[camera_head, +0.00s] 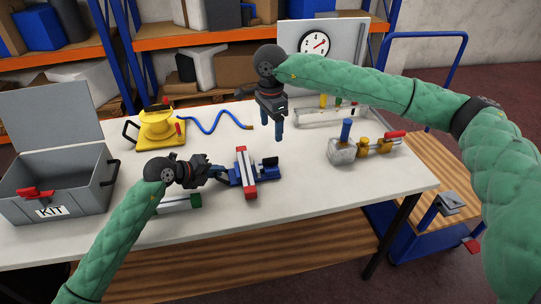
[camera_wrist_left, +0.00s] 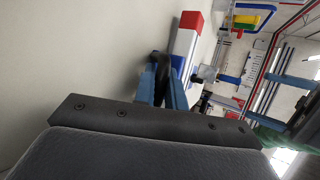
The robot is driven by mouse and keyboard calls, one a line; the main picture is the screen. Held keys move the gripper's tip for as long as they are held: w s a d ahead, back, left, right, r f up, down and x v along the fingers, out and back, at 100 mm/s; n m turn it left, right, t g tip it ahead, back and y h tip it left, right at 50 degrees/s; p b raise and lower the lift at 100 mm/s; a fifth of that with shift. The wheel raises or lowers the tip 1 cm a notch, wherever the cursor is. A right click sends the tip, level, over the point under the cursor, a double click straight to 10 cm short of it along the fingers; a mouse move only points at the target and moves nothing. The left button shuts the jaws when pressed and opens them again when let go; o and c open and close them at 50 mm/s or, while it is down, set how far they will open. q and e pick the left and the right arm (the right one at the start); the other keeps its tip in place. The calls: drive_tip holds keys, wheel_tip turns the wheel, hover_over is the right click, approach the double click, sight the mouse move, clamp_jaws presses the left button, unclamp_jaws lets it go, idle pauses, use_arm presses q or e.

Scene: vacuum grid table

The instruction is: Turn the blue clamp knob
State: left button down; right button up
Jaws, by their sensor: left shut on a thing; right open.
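The blue clamp (camera_head: 262,180) lies on the white table, with a white bar tipped in red (camera_head: 241,172) across it and a dark block on its right. My left gripper (camera_head: 220,176) is at the clamp's left end. In the left wrist view its blue fingers (camera_wrist_left: 163,85) are shut on a dark knob (camera_wrist_left: 160,62), mostly hidden between them, beside the red-and-white bar (camera_wrist_left: 185,45). The knob's turn angle cannot be told. My right gripper (camera_head: 272,130) is open and empty, fingers pointing down, above the table behind the clamp.
A grey KIT box (camera_head: 60,185) stands at the left. A yellow reel (camera_head: 158,127) with a blue hose (camera_head: 215,120) is at the back. A metal block with a blue post (camera_head: 346,130) and yellow fittings stands right. The front right table is clear.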

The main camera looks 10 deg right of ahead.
sight(270, 158)
wheel_tip(270, 158, down, 12)
drive_tip(key=n, duration=1.5)
drive_tip(key=shift+a, duration=0.15)
drive_tip(key=c, duration=1)
drive_tip(key=shift+m, duration=0.4)
